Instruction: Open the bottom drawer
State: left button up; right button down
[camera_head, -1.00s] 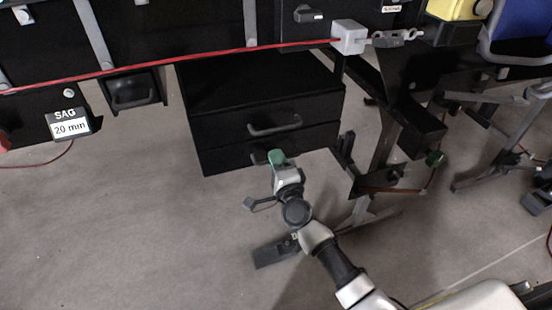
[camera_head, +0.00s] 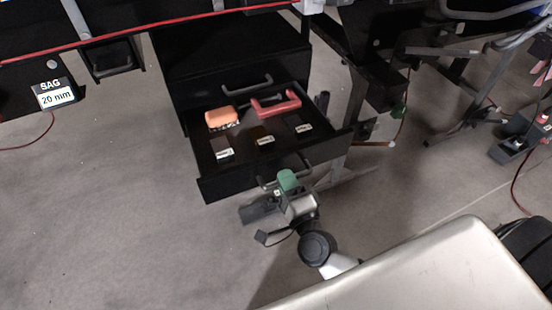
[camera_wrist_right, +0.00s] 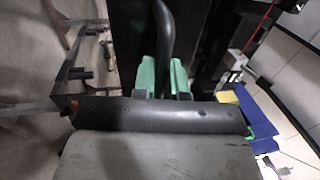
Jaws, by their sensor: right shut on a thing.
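The black drawer cabinet (camera_head: 230,50) stands under the bench. Its bottom drawer (camera_head: 240,178) is pulled out toward me and its inside shows. In it lie an orange block (camera_head: 221,117), a red handle-shaped piece (camera_head: 276,105) and several small dark labelled items (camera_head: 263,141). My right gripper (camera_head: 288,180), with green fingertips, is at the drawer's front. In the right wrist view its green fingers (camera_wrist_right: 161,76) are shut around the dark bar of the drawer handle (camera_wrist_right: 165,40). My left gripper is not in view.
The upper drawer's handle (camera_head: 247,85) shows above the open drawer, and that drawer is shut. Metal frame legs (camera_head: 357,100) stand close on the right. The grey floor (camera_head: 110,220) on the left is clear.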

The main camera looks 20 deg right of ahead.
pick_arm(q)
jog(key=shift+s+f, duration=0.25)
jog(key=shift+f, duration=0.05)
pick_arm(e)
jog(key=shift+s, duration=1.65)
jog(key=c, duration=1.2)
grip_release()
pick_arm(q)
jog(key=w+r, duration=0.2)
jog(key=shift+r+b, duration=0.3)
jog(key=shift+b, duration=0.1)
pick_arm(e)
jog(key=s, duration=0.3)
jog(key=s+f, duration=0.1)
jog(key=s, duration=0.3)
jog(key=s+f, duration=0.1)
jog(key=s, duration=0.2)
jog(key=shift+s+d, duration=0.2)
jog(key=shift+s, duration=0.1)
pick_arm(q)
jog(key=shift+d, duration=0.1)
